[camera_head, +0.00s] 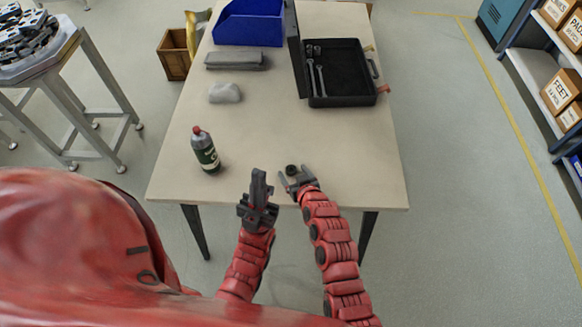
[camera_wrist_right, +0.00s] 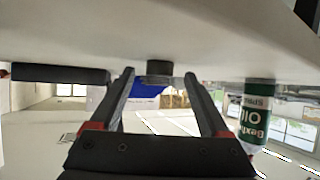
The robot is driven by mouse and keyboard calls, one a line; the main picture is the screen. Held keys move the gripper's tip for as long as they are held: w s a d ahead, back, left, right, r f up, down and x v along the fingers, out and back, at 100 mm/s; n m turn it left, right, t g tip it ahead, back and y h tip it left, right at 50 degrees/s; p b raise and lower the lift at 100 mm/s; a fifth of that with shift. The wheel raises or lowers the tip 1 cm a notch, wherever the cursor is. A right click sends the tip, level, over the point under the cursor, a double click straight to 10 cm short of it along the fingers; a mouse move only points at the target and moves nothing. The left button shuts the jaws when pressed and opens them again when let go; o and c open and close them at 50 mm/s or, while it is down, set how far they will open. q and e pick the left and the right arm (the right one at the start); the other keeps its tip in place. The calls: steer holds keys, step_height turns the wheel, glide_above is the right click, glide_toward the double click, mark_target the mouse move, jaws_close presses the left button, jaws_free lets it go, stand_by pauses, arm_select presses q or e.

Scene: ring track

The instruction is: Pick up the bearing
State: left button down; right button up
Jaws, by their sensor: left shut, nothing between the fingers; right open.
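The bearing (camera_head: 291,170) is a small dark round piece standing on the table (camera_head: 360,165) near its front edge. My right gripper (camera_head: 294,179) is open at table height with its fingertips close to the bearing. In the right wrist view, which is upside down, the bearing (camera_wrist_right: 160,68) appears between the tips of the open fingers, in line with the gap. I cannot tell whether a finger touches it. My left gripper (camera_head: 259,180) is shut and empty, to the left of the right one, over the table's front edge.
A green oil bottle (camera_head: 205,150) with a red cap stands left on the table. A grey lump (camera_head: 224,93), a grey block (camera_head: 234,60), a blue bin (camera_head: 249,24) and an open black toolbox (camera_head: 340,75) with wrenches lie farther back. The right front is clear.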

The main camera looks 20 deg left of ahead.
steer(key=shift+w+a+f, duration=0.2)
steer(key=shift+w+a, duration=0.05)
steer(key=shift+w, duration=0.15)
jaws_close()
